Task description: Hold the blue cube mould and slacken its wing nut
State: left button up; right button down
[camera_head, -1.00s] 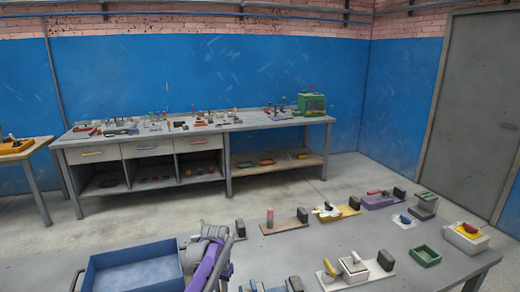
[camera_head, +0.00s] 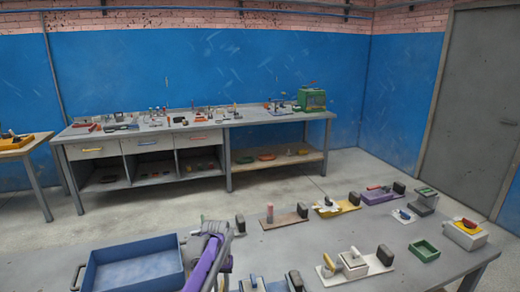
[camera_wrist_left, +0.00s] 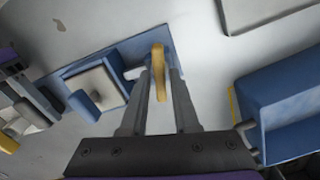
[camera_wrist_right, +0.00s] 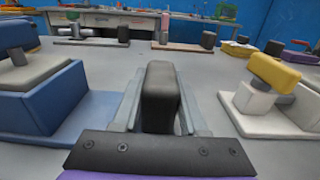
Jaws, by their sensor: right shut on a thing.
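The blue cube mould (camera_head: 254,285) is at the bottom edge of the head view, partly cut off. In the left wrist view its blue plate (camera_wrist_left: 132,48) carries a pale block (camera_wrist_left: 95,88) with a blue knob (camera_wrist_left: 84,104). A yellow wing nut (camera_wrist_left: 158,62) stands at the plate's end. My left gripper (camera_wrist_left: 160,78) is open, its fingers either side of the wing nut. In the right wrist view my right gripper (camera_wrist_right: 158,105) is shut on the mould's black upright block (camera_wrist_right: 158,85). The blue mould body (camera_wrist_right: 45,100) is left of it.
A white mould with a yellow top (camera_wrist_right: 270,95) stands close right of my right gripper. A blue tray (camera_head: 130,266) is at the table's left. A green tray (camera_head: 424,250) and several other moulds stand to the right and behind.

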pick_arm(q)
jog(key=shift+o, duration=1)
jog(key=shift+r, duration=0.1)
notch_tip(320, 180, up, 12)
pick_arm(e)
jog(key=shift+c, duration=1.8)
grip_release()
